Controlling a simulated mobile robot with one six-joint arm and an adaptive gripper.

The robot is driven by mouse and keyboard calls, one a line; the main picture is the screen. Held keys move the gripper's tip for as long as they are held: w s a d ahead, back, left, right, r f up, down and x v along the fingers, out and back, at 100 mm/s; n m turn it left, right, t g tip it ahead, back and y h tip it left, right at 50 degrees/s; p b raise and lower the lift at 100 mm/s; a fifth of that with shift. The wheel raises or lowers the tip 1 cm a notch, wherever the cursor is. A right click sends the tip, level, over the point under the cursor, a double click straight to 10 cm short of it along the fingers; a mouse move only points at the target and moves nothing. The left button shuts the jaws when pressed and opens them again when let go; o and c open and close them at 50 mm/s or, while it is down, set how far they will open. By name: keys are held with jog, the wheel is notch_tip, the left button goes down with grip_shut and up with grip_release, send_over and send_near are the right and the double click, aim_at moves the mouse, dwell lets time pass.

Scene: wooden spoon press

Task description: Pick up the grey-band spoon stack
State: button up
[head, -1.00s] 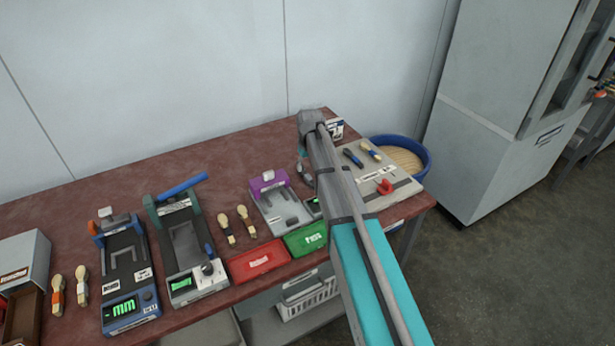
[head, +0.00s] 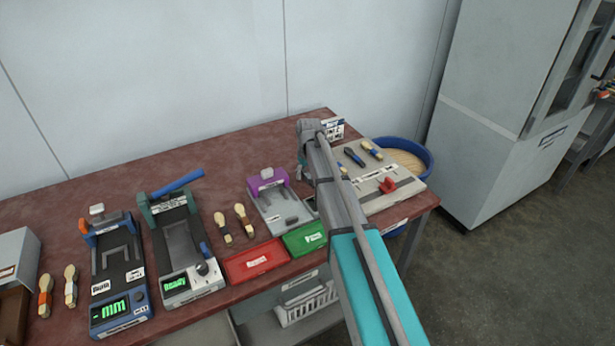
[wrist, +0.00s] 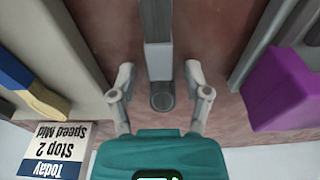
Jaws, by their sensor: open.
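My gripper (wrist: 160,88) is open in the wrist view, with its two fingers apart above the reddish table. No spoon stack shows between the fingers. In the head view my arm hides most of the gripper. A spoon stack with a pale, possibly grey band (head: 71,287) lies at the far left, beside an orange-band stack (head: 45,291). A dark-band stack (head: 223,228) and a light wooden stack (head: 245,219) lie mid-table. I cannot tell for certain which band is grey. My gripper is far right of these stacks.
A purple-topped press (head: 267,180) stands left of my arm; its purple part shows in the wrist view (wrist: 285,88). Right is a pale board (head: 405,190) with blue-banded spoons and a sign (head: 333,129). Red (head: 257,262) and green (head: 305,237) trays line the front. Two presses stand left.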

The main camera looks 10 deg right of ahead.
dwell(0.4)
grip_shut()
jog(key=shift+r, duration=0.15)
notch_tip(320, 180, up, 3)
jog(key=p, duration=0.3)
jog(key=shift+f, duration=0.2)
jog(key=s+r+p, duration=1)
jog(key=s, duration=0.4)
jog(key=shift+a, duration=0.3)
